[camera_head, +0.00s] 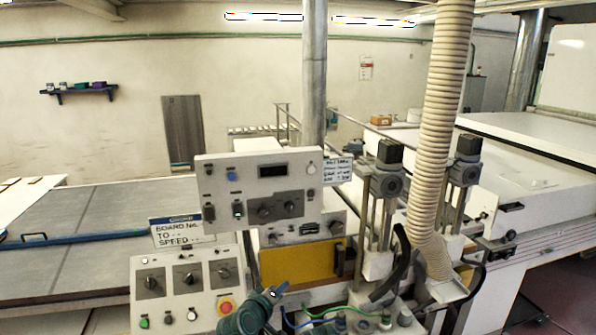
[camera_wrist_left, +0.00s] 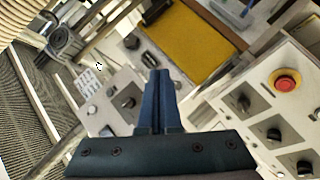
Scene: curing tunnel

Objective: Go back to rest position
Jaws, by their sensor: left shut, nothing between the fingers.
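My left gripper (camera_head: 276,291) shows at the bottom middle of the head view, in front of the control panels. In the left wrist view its two blue fingers (camera_wrist_left: 157,78) are together, with nothing between them. The lower control panel (camera_head: 180,300) with dials and a red emergency stop button (camera_head: 226,307) stands just left of the gripper. The button also shows in the left wrist view (camera_wrist_left: 286,83), to the right of the fingers. My right gripper is not in view.
An upper panel (camera_head: 222,178) with a dark display stands behind the gripper, above a yellow plate (camera_head: 300,262). A ribbed hose (camera_head: 440,130) and metal posts stand to the right. A flat grey table (camera_head: 90,225) extends left.

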